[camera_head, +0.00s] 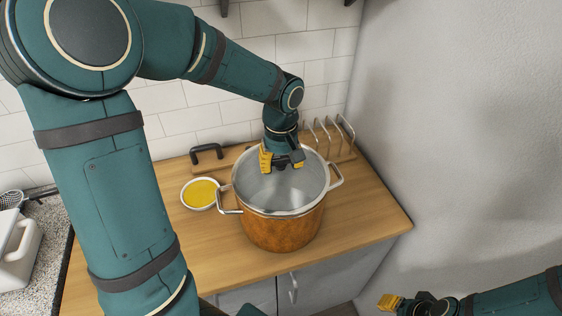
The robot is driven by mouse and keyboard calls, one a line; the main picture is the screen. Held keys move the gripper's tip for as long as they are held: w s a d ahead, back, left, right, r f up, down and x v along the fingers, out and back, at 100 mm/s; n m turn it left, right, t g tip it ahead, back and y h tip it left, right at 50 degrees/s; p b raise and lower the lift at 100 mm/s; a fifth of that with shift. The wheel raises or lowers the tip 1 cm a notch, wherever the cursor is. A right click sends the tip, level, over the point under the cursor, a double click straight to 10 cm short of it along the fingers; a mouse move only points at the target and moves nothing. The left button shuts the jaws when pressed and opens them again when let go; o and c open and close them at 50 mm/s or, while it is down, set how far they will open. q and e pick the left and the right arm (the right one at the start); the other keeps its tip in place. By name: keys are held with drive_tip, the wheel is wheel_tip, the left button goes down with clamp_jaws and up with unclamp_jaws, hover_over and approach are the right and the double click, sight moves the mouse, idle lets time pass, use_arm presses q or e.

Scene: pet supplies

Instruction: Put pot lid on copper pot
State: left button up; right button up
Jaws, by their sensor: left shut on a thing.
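The copper pot (282,232) stands on the wooden counter, with a metal handle on each side. The pot lid (300,192), pale and see-through with a light rim, lies over the pot's mouth. I cannot tell whether its rim rests fully on the pot. My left gripper (282,160) reaches down from behind and is shut on the pot lid near its middle; the fingers hide the grip point. My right gripper (390,302) is at the bottom right, away from the pot, partly cut off, and its opening is unclear.
A white bowl with yellow contents (200,193) stands close left of the pot. A metal rack (328,135) and a black handle (207,152) are behind, near the tiled wall. A white wall (460,140) bounds the right. The counter's front right is clear.

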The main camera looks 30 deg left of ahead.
use_arm(q)
drive_tip(key=shift+f+b, duration=0.5)
idle(1.2)
drive_tip(key=o, duration=1.4)
wheel_tip(320, 180, up, 12)
drive_tip(key=shift+r, duration=0.1)
